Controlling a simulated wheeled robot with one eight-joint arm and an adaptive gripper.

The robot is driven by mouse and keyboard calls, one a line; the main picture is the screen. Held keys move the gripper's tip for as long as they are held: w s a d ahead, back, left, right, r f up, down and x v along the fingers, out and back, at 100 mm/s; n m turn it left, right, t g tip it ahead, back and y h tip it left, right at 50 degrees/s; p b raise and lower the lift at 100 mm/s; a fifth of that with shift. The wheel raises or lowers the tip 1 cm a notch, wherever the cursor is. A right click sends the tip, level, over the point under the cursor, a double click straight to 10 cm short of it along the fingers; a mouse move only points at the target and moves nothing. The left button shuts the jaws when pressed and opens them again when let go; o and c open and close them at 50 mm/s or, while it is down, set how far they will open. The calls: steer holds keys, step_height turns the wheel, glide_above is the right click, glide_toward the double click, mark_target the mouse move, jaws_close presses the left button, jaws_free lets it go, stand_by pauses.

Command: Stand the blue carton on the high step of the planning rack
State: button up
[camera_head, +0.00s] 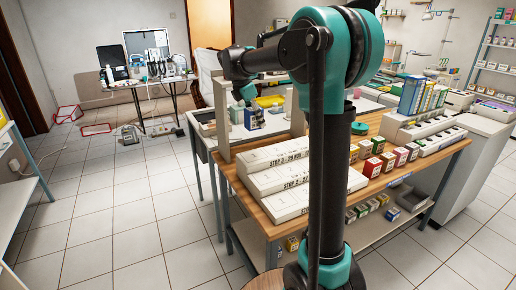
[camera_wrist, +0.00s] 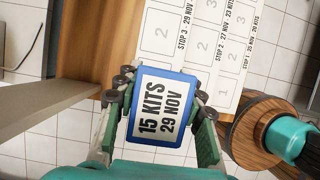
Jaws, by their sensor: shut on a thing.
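The blue carton (camera_wrist: 147,128) has a white label reading "15 KITS 29 NOV". In the wrist view my gripper (camera_wrist: 164,98) is shut on it, one finger on each side, with the label facing the camera. The white planning rack (camera_wrist: 205,55) lies beyond it, with numbered places and a "STOP 3 29 NOV" row. In the head view the stepped rack (camera_head: 290,203) stands on the wooden bench; its high step (camera_head: 272,158) is at the back. My gripper (camera_head: 246,98) is behind and above the rack there, over a small blue-and-white box that appears to be the carton (camera_head: 254,120).
Grey uprights (camera_head: 222,120) stand by the rack's far end. Several small coloured boxes (camera_head: 373,167) line the bench right of my arm. A second white stepped rack (camera_head: 420,128) holds tall cartons at the right. A white table (camera_head: 210,130) is behind.

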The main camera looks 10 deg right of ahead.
mark_target(246, 124)
step_height(246, 124, down, 12)
steer(key=shift+f, duration=0.25)
stand_by(0.4)
steer(key=o, duration=1.2)
steer(key=shift+f, duration=0.1)
steer(key=shift+c, duration=0.2)
steer(key=v, duration=1.2)
steer(key=shift+d, duration=0.1)
